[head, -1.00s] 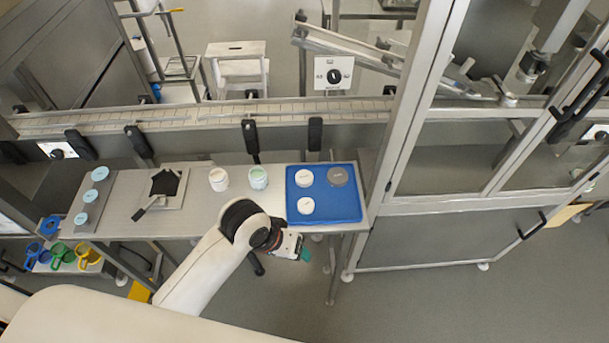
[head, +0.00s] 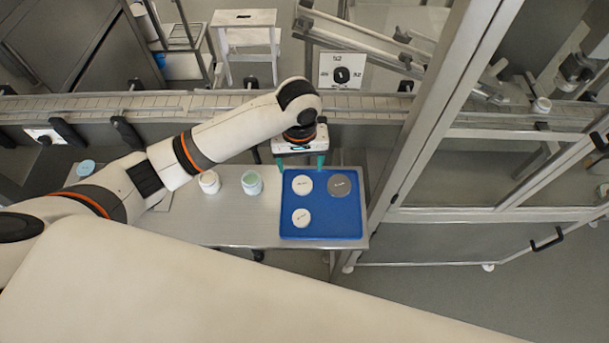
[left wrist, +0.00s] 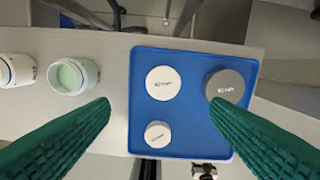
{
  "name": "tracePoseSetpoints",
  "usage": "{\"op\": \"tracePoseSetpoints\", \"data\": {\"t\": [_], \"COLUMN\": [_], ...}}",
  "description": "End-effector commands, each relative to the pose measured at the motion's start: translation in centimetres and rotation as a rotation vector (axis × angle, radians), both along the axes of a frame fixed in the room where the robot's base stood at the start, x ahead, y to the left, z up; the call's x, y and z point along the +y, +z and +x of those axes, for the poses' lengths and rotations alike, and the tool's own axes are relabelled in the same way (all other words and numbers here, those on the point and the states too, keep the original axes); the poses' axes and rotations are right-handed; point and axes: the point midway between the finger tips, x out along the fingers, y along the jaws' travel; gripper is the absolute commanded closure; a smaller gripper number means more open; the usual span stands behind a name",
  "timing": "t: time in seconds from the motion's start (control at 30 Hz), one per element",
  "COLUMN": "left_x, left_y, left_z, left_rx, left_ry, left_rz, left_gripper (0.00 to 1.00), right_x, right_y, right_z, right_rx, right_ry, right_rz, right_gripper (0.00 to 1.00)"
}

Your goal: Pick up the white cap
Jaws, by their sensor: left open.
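Two white caps lie on the blue tray (head: 345,222), one at the back left (head: 302,185) and one at the front left (head: 301,217). In the left wrist view, the back white cap (left wrist: 163,83) looks larger than the front white cap (left wrist: 157,134). A grey cap (head: 339,186) lies at the back right of the tray. My left gripper (head: 301,165) is open and empty above the tray's back edge, by the back white cap. My right gripper is out of view.
A white jar (head: 209,183) and a jar with pale green content (head: 252,183) stand left of the tray on the metal table (head: 235,226). A conveyor (head: 200,105) runs behind the table. A framed glass enclosure (head: 430,120) stands to the right.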

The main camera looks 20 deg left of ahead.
Motion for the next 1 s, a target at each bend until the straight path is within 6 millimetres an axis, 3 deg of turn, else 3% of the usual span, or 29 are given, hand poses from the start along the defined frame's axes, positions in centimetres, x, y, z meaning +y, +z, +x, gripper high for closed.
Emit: {"op": "tracePoseSetpoints", "data": {"t": [0.1,0.23,0.33,0.57,0.73,1.0], "left_x": [0.1,0.0,0.0,-0.3,-0.3,-0.3], "left_y": [-2.0,-3.5,-4.1,-6.9,-8.9,-9.2], "left_z": [0.0,0.0,0.0,0.5,0.5,0.5], "left_rx": [0.003,0.0,0.0,0.001,-0.001,-0.002], "left_ry": [0.0,-0.001,0.0,-0.002,-0.002,-0.002], "left_rz": [0.001,0.001,0.0,0.001,-0.001,0.0], "left_gripper": [0.29,0.29,0.29,0.29,0.29,0.3], "right_x": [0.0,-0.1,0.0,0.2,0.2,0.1], "right_y": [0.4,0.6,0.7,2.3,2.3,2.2], "right_z": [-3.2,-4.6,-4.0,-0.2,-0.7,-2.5], "right_rx": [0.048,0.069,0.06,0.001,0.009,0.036], "right_ry": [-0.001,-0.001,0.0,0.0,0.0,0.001], "right_rz": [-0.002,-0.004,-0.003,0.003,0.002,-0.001], "right_gripper": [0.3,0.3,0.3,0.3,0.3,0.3]}}
